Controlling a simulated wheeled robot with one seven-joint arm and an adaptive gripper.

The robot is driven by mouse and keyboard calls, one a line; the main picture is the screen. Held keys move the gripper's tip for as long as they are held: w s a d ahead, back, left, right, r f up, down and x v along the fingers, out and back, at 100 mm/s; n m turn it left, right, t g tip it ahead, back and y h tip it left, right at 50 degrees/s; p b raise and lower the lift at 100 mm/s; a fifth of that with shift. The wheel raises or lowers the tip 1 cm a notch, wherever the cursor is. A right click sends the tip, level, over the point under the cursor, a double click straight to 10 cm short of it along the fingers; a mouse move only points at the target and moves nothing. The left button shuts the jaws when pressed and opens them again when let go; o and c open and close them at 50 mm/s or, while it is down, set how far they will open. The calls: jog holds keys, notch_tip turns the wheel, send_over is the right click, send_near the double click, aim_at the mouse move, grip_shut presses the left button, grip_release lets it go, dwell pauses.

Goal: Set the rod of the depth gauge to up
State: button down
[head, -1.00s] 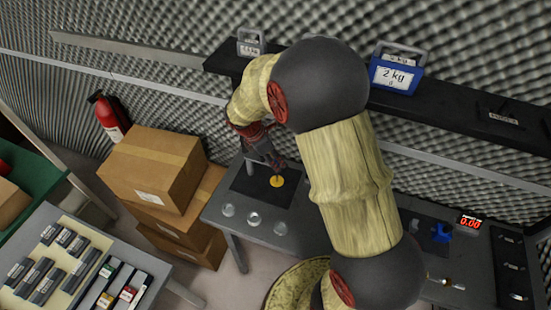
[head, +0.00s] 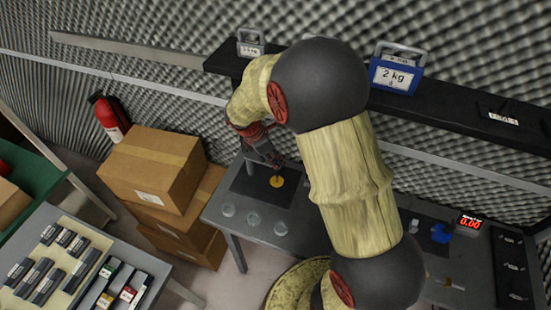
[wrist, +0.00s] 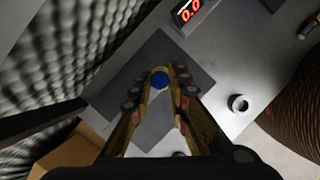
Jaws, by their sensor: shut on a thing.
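My gripper (wrist: 160,80) points down over the dark mat (wrist: 130,110) on the grey table. Its two fingers close in on a small round blue top between the tips, which I take to be the rod (wrist: 160,80) of the depth gauge. The shaft below the blue top is hidden from the wrist camera, so the rod's height cannot be read.
A red digital display (head: 470,222) and a blue object (head: 440,233) stand farther right. Stacked cardboard boxes (head: 155,165) stand to the left.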

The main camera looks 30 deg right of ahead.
jog(key=shift+r, duration=0.1)
notch_tip(320, 180, up, 3)
jog(key=p, duration=0.3)
dwell(0.3)
jog(key=c, duration=1.7)
grip_release()
jog(key=v, duration=0.7)
jog(key=shift+a+r, duration=0.1)
jog(key=shift+r, duration=0.1)
